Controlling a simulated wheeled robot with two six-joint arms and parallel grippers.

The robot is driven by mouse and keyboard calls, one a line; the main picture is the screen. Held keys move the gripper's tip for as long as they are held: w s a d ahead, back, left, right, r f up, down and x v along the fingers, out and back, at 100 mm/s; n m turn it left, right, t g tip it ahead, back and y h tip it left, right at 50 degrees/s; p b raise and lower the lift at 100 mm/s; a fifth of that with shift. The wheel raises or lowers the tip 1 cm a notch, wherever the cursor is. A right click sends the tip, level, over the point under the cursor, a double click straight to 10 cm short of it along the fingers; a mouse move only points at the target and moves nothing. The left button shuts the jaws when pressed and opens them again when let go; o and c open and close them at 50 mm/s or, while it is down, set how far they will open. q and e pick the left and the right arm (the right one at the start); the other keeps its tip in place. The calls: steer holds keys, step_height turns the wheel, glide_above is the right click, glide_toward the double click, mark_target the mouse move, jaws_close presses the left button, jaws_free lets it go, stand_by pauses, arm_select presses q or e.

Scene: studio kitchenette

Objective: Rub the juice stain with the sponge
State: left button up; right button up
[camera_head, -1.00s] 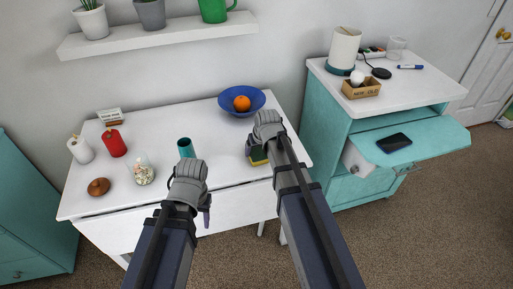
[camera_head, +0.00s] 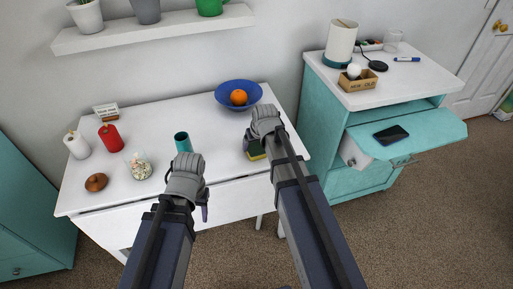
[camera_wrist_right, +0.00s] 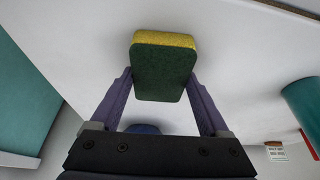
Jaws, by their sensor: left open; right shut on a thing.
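The sponge (camera_wrist_right: 163,70), yellow with a dark green scouring side, is held between the two purple fingers of my right gripper (camera_wrist_right: 161,88). In the head view the sponge (camera_head: 256,153) shows partly below the right gripper (camera_head: 252,146), over the right part of the white table (camera_head: 150,115). Whether it touches the tabletop, I cannot tell. My left gripper (camera_head: 205,204) is open and empty near the table's front edge. No juice stain can be made out in either view; the arms and sponge hide part of the tabletop.
A blue bowl (camera_head: 255,99) with an orange (camera_head: 238,97) stands behind the right gripper. A teal cup (camera_head: 182,142) stands behind the left gripper. A glass jar (camera_head: 139,167), brown lidded thing (camera_head: 96,182) and red candle (camera_head: 110,138) stand left. A teal cabinet (camera_head: 325,130) stands right.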

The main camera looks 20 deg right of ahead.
steer(key=shift+w, duration=0.85)
steer(key=shift+w, duration=0.1)
steer(key=shift+w, duration=1.55)
steer(key=shift+w+a, duration=0.1)
steer(key=shift+w, duration=1.65)
steer(key=shift+s+r, duration=0.1)
step_height(320, 180, up, 6)
steer(key=p, duration=0.6)
